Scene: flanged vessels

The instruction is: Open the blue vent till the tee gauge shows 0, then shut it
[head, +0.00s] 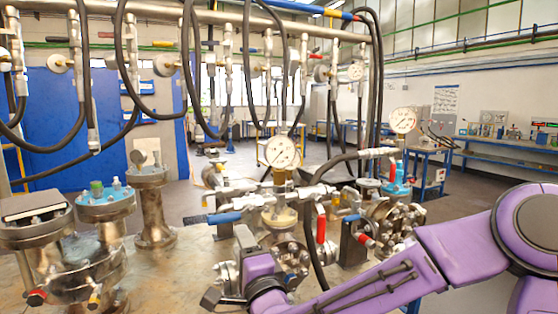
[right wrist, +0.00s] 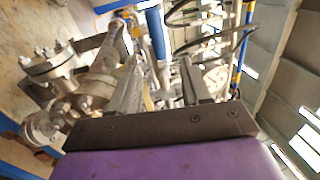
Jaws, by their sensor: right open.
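The blue vent handle (head: 224,217) is a lever pointing left from the pale valve body below the tee gauge, in the middle of the head view. The tee gauge (head: 281,152) is a round white dial above it; its reading is too small to tell. My right gripper (head: 227,267) is open and empty, below and in front of the blue handle. In the right wrist view a blue bar, seemingly the handle (right wrist: 156,33), shows beyond and between the open fingers (right wrist: 158,66), apart from them. My left gripper is not in view.
A red lever (head: 320,225) hangs right of the valve. A second gauge (head: 402,120) stands further right. Flanged vessels (head: 103,210) crowd the left of the bench. Black hoses (head: 188,70) hang from the overhead pipe. Bolted flanges surround the gripper closely.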

